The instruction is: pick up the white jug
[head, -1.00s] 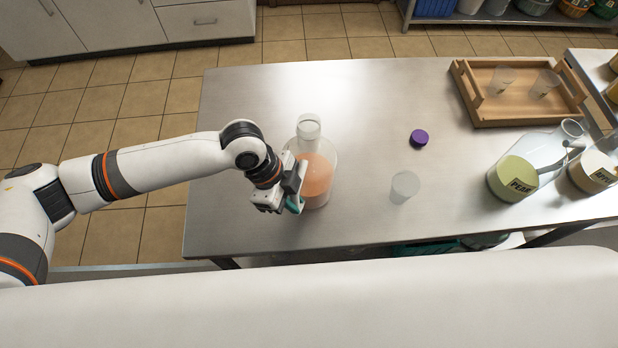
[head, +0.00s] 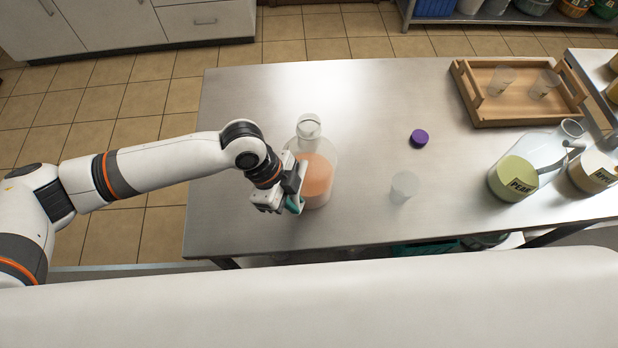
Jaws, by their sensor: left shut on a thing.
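A translucent whitish jug (head: 317,181) with orange contents stands near the left part of the steel table, its open neck toward the back. My left gripper (head: 294,203) is at the jug's near left side and is shut on it. The exact grip is partly hidden by the gripper itself. A small teal part shows at the fingertips. I cannot tell whether the jug's base is off the table. My right gripper is not in view.
The steel table (head: 250,120) has a purple cap (head: 419,138) and a clear cup (head: 404,186) right of the jug. A wooden tray (head: 500,115) with two cups stands at the back right. A container labelled PEAR (head: 513,179) stands at the right. The back left is clear.

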